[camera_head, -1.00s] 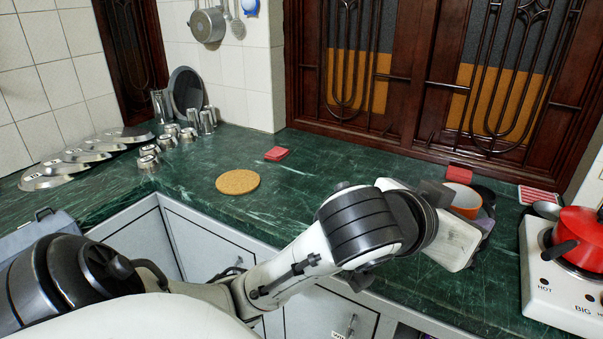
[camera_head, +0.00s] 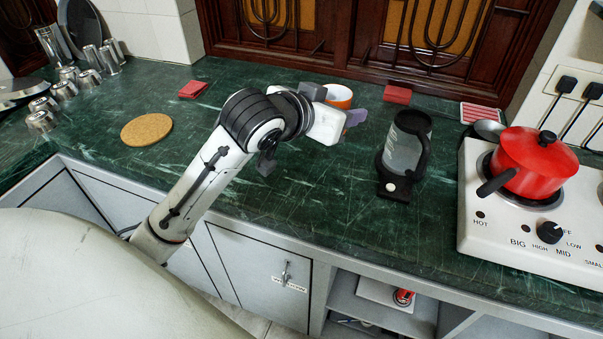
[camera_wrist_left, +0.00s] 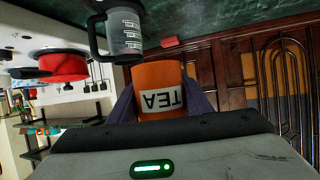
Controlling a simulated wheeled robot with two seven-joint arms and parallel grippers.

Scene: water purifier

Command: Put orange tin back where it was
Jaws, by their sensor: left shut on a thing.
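The orange tin (camera_head: 338,96), with a pale top, is partly hidden behind my left gripper (camera_head: 350,118) in the head view. In the left wrist view the orange tin (camera_wrist_left: 158,76) carries a white label reading TEA. The two purple-grey fingers of my left gripper (camera_wrist_left: 160,103) are on either side of it, shut on it. The tin is over the back part of the green counter, left of a dark jug; I cannot tell whether its base touches the counter. My right gripper is not in view.
The dark, clear-sided jug (camera_head: 405,152) stands right of the tin. A red block (camera_head: 397,94) lies behind, by the wooden panels. A round cork mat (camera_head: 146,129) is at left, near metal cups (camera_head: 67,88). A red pot (camera_head: 535,160) sits on the white stove (camera_head: 500,236). The front-centre counter is clear.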

